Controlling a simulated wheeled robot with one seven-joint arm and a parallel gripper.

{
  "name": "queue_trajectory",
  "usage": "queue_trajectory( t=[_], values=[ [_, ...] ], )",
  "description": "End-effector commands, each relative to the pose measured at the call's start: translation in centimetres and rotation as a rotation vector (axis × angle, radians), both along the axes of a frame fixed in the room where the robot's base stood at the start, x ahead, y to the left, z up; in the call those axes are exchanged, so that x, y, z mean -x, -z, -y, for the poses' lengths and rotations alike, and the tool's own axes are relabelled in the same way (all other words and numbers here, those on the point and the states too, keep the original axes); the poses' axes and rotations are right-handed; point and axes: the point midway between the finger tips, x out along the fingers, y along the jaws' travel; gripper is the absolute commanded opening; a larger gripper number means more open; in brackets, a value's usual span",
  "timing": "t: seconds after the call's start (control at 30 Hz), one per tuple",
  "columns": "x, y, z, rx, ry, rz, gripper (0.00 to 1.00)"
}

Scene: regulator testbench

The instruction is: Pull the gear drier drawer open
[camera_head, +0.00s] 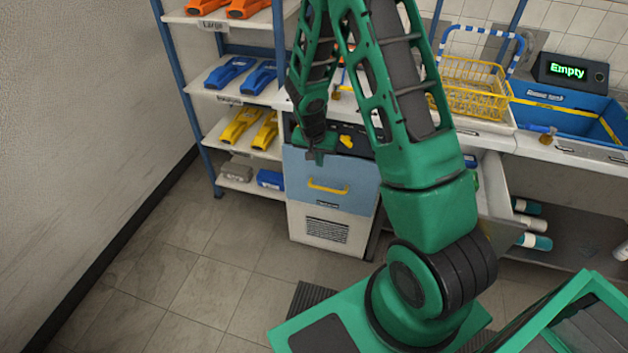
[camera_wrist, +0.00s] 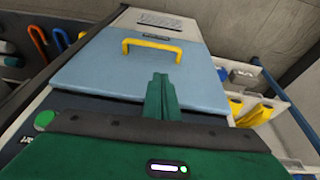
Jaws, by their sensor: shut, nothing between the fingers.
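The gear drier drawer (camera_head: 300,178) has a light blue front with a yellow bar handle (camera_head: 328,187), set in a white cabinet under the counter. The drawer looks closed. In the wrist view the blue front (camera_wrist: 110,72) and the yellow handle (camera_wrist: 152,49) show ahead of the fingers. My gripper (camera_head: 318,157) is at the upper part of the drawer front, above the handle and apart from it. In the wrist view my gripper (camera_wrist: 160,80) has its green fingers together and empty, with their tips short of the handle.
A shelf rack (camera_head: 207,130) with orange, blue and yellow tools stands left of the drier. A yellow wire basket (camera_head: 470,90) and a blue bin (camera_head: 570,112) sit on the counter at right, by an "Empty" display (camera_head: 570,70). The floor (camera_head: 190,265) before the drier is mostly clear.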

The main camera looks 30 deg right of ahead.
Motion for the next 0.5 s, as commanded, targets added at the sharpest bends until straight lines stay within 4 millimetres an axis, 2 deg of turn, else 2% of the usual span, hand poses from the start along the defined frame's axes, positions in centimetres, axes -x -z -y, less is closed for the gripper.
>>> queue_trajectory(
  t=[0.03, 0.1, 0.27, 0.5],
  values=[
    [-0.5, 1.4, -0.5, -0.003, 0.002, 0.006, 0.00],
    [-1.0, 2.5, -1.0, -0.007, 0.005, 0.017, 0.00],
    [-1.6, 4.0, -1.5, -0.011, 0.009, 0.029, 0.00],
    [-2.1, 6.4, -0.9, -0.012, 0.010, 0.028, 0.00]
  ],
)
